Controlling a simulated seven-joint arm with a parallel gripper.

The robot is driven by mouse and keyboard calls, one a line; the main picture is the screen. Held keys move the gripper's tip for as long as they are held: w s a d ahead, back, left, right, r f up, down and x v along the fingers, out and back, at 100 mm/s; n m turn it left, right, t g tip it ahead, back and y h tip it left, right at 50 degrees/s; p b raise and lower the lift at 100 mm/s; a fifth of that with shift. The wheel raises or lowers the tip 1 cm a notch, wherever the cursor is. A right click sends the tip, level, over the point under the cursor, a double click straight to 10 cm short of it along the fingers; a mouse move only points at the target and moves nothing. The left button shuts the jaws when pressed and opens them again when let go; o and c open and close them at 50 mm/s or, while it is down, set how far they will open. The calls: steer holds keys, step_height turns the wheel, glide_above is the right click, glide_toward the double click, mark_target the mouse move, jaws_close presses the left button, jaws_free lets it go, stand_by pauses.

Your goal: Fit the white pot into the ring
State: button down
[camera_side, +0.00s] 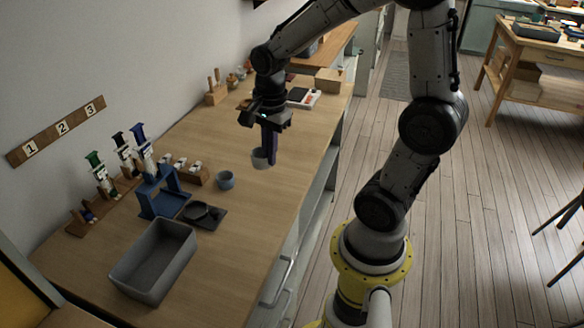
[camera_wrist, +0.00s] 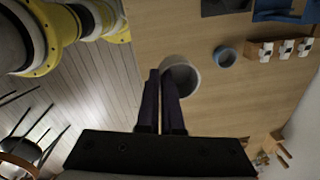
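The white pot (camera_side: 260,158) is upright at the middle of the wooden table, its open mouth facing up. In the wrist view the pot (camera_wrist: 188,75) sits at the tips of my gripper's dark purple fingers (camera_wrist: 161,74). My gripper (camera_side: 271,160) points down, and its fingers are close together with the near wall of the pot between them. Whether the pot's base touches the table is hard to tell. A blue round ring-like piece (camera_side: 225,180) stands on the table to the left of the pot; it also shows in the wrist view (camera_wrist: 225,57).
A grey bin (camera_side: 152,262) stands at the near left. A dark tray with round pieces (camera_side: 208,216) and a blue stand (camera_side: 160,194) are behind it. A wooden block with white-topped pieces (camera_side: 186,170) is beyond the ring.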

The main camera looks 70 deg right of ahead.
steer(key=w+a+f+n, duration=0.1)
steer(key=w+a+f, duration=0.1)
steer(key=w, duration=0.5)
steer(key=w+a+f+n, duration=0.1)
steer(key=w+a+n, duration=0.15)
steer(key=w, duration=0.55)
steer(key=shift+w+a+f, duration=0.2)
steer(key=shift+a+f, duration=0.35)
steer(key=shift+f, duration=0.85)
steer(key=shift+w+a+f, duration=0.2)
steer(key=shift+a+f, duration=0.35)
steer(key=shift+f, duration=0.85)
steer(key=shift+w+a+f, duration=0.2)
steer(key=shift+a+f, duration=0.35)
steer(key=shift+f, duration=0.85)
steer(key=shift+f, duration=1.3)
steer(key=c, duration=1)
jaws_free()
